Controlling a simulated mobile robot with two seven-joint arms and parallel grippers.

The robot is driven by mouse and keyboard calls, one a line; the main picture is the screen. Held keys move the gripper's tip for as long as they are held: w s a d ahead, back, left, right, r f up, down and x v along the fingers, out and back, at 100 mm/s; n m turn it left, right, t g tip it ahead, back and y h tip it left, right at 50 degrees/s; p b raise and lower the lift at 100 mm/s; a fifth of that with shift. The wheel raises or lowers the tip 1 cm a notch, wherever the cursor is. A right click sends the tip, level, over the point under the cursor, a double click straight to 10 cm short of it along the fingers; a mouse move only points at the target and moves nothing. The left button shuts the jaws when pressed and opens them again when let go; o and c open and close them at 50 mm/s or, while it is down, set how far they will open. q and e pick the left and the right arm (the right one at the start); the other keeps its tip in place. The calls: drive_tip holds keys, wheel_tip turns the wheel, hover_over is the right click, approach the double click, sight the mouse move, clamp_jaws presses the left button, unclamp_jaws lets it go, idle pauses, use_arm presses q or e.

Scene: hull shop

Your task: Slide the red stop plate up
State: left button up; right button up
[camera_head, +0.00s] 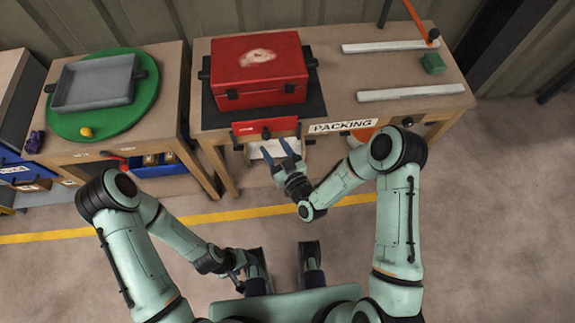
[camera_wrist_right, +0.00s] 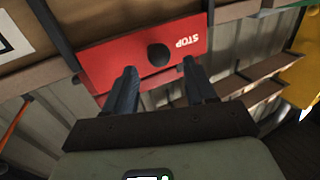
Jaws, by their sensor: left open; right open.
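The red stop plate (camera_head: 248,130) hangs on the front of the packing table, below the red toolbox, with a dark round knob (camera_head: 266,134) on it. In the right wrist view the plate (camera_wrist_right: 110,62) appears upside down, with white STOP lettering and the knob (camera_wrist_right: 158,54). My right gripper (camera_head: 276,150) is open and empty just in front of and below the plate. In its wrist view the fingertips (camera_wrist_right: 160,68) are spread on either side of the knob, apparently short of it. My left gripper (camera_head: 238,272) is low near my base, open, small and partly obscured.
A red toolbox (camera_head: 258,70) stands on a dark mat on the packing table (camera_head: 355,75), with white rails and a green block (camera_head: 433,63) to its right. A PACKING label (camera_head: 340,126) is beside the plate. Another table (camera_head: 165,95) on the left holds a green disc (camera_head: 143,100) and grey tray (camera_head: 95,83).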

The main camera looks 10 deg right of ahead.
drive_tip(key=v, duration=1)
drive_tip(key=s+d+f+m+g+h+p, duration=0.35)
drive_tip(key=s+f+g+p, duration=0.4)
drive_tip(key=f+g, duration=0.25)
drive_tip(key=s+d+m+g+p, duration=0.3)
drive_tip(key=s+m+g, duration=0.2)
drive_tip(key=s, duration=0.6)
drive_tip(key=g, duration=0.2)
drive_tip(key=shift+s+r+g+p, duration=0.15)
drive_tip(key=shift+s+g+p, duration=0.15)
drive_tip(key=shift+s, duration=0.05)
